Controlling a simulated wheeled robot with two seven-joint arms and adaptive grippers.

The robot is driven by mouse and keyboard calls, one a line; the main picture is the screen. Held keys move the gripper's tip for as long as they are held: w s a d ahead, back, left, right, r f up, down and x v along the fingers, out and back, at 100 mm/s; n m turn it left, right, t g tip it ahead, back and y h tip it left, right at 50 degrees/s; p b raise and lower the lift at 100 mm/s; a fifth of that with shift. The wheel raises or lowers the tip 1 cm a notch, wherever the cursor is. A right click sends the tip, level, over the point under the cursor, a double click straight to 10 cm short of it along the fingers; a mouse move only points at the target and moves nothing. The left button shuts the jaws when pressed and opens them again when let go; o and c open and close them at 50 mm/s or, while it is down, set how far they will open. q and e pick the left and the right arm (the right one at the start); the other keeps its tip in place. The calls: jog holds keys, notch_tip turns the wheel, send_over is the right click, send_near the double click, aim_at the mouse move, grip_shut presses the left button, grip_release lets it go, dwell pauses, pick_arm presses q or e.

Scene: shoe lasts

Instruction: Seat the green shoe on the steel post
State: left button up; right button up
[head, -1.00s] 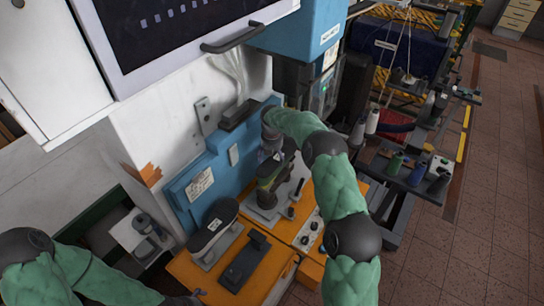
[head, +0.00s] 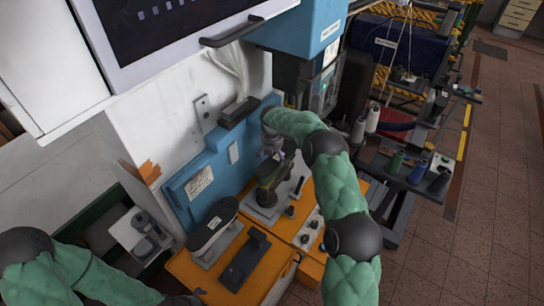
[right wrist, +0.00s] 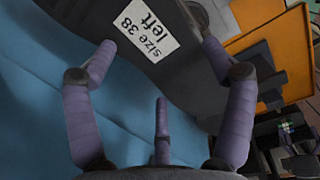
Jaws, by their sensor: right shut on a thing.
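The green shoe (head: 267,191) is held over a pale metal base plate (head: 264,214) on the orange bench. In the right wrist view its dark sole (right wrist: 105,28) carries a white label reading "size 38 left". My right gripper (head: 275,160) is shut on the shoe, with purple fingers (right wrist: 155,45) on either side of it. The steel post is hidden by the shoe and gripper, so I cannot tell whether shoe and post touch. My left gripper (head: 188,299) shows only partly at the bottom edge; its jaw state is unclear.
A dark shoe form (head: 212,224) sits on a stand left of the base plate. A black fixture (head: 245,262) lies in front. A blue panel (head: 200,180) rises close behind. Small knobs (head: 306,238) are at right. A spool rack (head: 400,170) stands further right.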

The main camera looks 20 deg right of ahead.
jog(key=shift+r, duration=0.1)
jog(key=o, duration=1.6)
jog(key=shift+c, duration=0.2)
jog(key=shift+s+f, duration=0.1)
jog(key=shift+f, duration=0.15)
notch_tip(320, 180, up, 12)
jog(key=s, duration=0.1)
jog(key=shift+a+r, duration=0.15)
jog(key=shift+a, duration=0.2)
